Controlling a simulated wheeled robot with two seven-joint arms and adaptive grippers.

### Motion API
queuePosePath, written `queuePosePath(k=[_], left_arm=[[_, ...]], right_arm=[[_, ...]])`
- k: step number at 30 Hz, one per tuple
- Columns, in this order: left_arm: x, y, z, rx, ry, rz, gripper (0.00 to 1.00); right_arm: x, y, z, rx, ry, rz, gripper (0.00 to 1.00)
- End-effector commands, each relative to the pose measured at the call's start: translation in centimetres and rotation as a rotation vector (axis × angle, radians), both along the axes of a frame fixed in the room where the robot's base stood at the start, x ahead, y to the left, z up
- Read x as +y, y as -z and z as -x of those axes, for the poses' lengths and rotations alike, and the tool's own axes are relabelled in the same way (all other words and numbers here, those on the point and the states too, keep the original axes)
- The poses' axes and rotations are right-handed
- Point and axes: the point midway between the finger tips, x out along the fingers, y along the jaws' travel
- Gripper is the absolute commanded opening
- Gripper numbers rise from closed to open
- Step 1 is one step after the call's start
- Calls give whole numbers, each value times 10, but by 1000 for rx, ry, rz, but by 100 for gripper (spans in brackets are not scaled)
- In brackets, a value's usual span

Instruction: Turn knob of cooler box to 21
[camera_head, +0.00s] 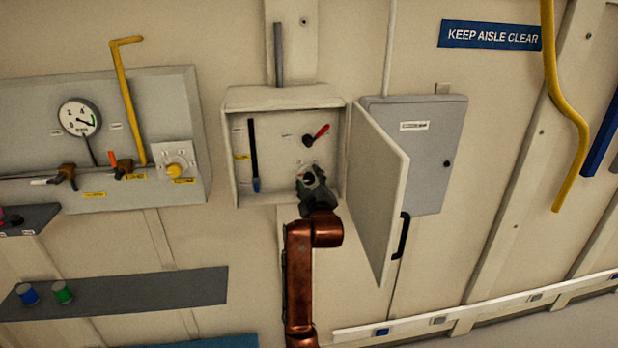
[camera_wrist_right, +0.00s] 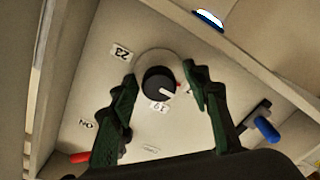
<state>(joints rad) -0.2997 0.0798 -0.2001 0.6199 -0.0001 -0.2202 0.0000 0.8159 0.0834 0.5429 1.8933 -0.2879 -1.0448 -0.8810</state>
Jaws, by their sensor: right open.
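The open cooler box (camera_head: 232,150) is on the wall, its door (camera_head: 378,190) swung out to the right. My right gripper (camera_head: 310,178) reaches into its lower right part and largely hides the knob in the head view. In the right wrist view, the dark round knob (camera_wrist_right: 157,84) with a white pointer sits on a pale round base. My open right gripper (camera_wrist_right: 160,78) has one finger on each side of it; contact cannot be told. The pointer points right, near a small red mark. Labels 23 (camera_wrist_right: 121,52) and 19 (camera_wrist_right: 160,106) show; another label is partly hidden by the right finger.
Inside the box are a red-handled switch (camera_head: 320,132) and a blue-tipped lever (camera_head: 254,160). The box side walls are close around my right gripper. A grey cabinet (camera_head: 430,150) stands behind the door, and a gauge panel (camera_head: 180,105) is at left.

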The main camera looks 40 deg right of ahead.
Motion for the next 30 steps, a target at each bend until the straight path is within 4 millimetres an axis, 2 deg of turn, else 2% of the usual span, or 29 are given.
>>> queuePosePath(k=[7, 24, 30], left_arm=[[0, 0, 0, 0, 0, 0, 40], [0, 0, 0, 0, 0, 0, 40], [0, 0, 0, 0, 0, 0, 40]], right_arm=[[0, 1, 0, 0, 0, 0, 43], [0, 1, 0, 1, 0, -1, 3], [0, 1, 0, -2, -1, -9, 2]])
